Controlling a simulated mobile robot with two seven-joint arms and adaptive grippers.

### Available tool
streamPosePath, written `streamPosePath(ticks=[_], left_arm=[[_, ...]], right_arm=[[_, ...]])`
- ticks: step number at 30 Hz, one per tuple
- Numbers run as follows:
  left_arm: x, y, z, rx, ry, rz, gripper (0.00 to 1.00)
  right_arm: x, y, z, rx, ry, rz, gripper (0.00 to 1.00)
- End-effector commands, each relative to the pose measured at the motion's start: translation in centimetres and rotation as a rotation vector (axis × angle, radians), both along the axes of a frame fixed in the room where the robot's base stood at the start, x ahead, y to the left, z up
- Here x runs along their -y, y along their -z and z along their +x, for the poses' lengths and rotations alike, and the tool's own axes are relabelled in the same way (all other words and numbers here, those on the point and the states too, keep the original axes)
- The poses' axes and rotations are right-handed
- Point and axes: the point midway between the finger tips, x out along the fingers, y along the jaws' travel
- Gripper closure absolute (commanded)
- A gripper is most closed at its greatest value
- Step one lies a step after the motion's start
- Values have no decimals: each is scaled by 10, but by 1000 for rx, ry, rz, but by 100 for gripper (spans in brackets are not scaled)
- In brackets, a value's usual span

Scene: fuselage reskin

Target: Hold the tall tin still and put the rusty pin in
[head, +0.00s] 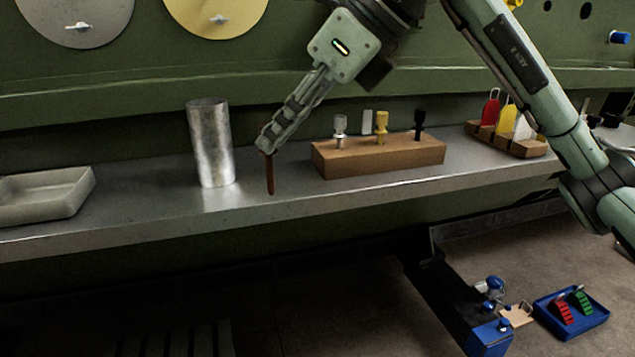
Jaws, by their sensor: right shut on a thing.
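The tall tin (211,145) is a shiny metal cylinder standing upright on the grey shelf (120,227). The rusty pin (270,175) is a thin reddish-brown rod. My right gripper (267,148) is shut on its upper end, and the pin hangs nearly upright, close to the shelf top. The gripper and pin are to the right of the tin and apart from it. I cannot tell whether the pin's lower end touches the shelf. The inside of the tin is hidden. My left gripper is not in view.
A wooden block (380,155) with several upright fasteners stands right of the pin. A rack (508,140) of coloured tags is further right. A shallow grey tray (45,195) sits at the left. A blue tray (570,313) lies low at the right. The shelf between tray and tin is clear.

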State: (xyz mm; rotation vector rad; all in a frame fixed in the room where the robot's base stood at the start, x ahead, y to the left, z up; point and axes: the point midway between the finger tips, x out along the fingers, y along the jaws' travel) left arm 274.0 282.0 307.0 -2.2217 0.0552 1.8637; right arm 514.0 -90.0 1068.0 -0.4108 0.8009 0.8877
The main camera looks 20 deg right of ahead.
Motion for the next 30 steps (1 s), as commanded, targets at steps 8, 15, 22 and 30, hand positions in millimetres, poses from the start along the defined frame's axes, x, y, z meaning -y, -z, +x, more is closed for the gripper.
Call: streamPosePath(ticks=[8,15,22,30], left_arm=[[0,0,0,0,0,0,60],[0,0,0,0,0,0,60],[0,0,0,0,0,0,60],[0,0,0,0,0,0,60]], right_arm=[[-33,-93,45,3,-82,2,100],[-54,-132,96,-2,42,0,100],[-77,-151,128,1,300,1,100],[-78,-153,129,-3,353,3,100]])
